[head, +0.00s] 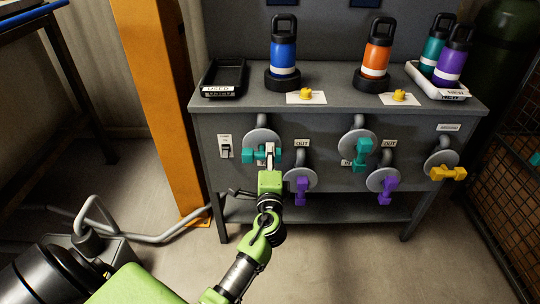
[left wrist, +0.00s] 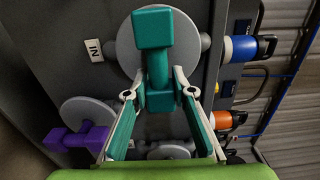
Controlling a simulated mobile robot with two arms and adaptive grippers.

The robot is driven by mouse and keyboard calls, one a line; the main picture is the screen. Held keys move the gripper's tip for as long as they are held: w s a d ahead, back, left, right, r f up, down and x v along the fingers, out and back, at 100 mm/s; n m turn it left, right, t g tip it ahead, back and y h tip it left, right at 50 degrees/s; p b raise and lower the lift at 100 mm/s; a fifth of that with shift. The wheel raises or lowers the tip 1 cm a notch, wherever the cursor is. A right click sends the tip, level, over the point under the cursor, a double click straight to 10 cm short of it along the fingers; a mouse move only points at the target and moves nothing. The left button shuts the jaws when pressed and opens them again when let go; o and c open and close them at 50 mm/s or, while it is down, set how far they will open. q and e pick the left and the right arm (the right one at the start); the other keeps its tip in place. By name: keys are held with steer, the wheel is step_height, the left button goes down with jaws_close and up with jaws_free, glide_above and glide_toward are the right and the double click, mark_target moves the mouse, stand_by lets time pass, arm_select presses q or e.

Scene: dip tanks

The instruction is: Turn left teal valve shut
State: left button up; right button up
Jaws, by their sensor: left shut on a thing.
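The left teal valve (head: 249,155) sits on the front of the grey tank cabinet, with its handle lying roughly sideways on a grey round flange. My left gripper (head: 270,152) is at this handle, its fingers on either side. In the left wrist view the teal handle (left wrist: 155,60) stands between the fingers of the gripper (left wrist: 160,92), which is shut on its stem. Part of the handle and the IN label beneath it are hidden by the gripper in the head view. My right gripper is not in view.
A purple valve (head: 301,187) is close below right. A second teal valve (head: 361,153), another purple valve (head: 384,190) and a yellow valve (head: 448,173) are farther right. A switch (head: 226,147) is left. Bottles, including a blue one (head: 283,55), stand on the cabinet top (head: 335,85). An orange post (head: 160,100) stands left.

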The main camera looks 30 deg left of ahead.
arm_select(q)
steer(key=o, duration=0.9)
steer(key=shift+c, duration=0.2)
steer(key=shift+w, duration=0.1)
steer(key=shift+d, duration=0.1)
steer(key=v, duration=1.2)
steer(key=shift+a+f, duration=0.1)
steer(key=shift+a, duration=0.1)
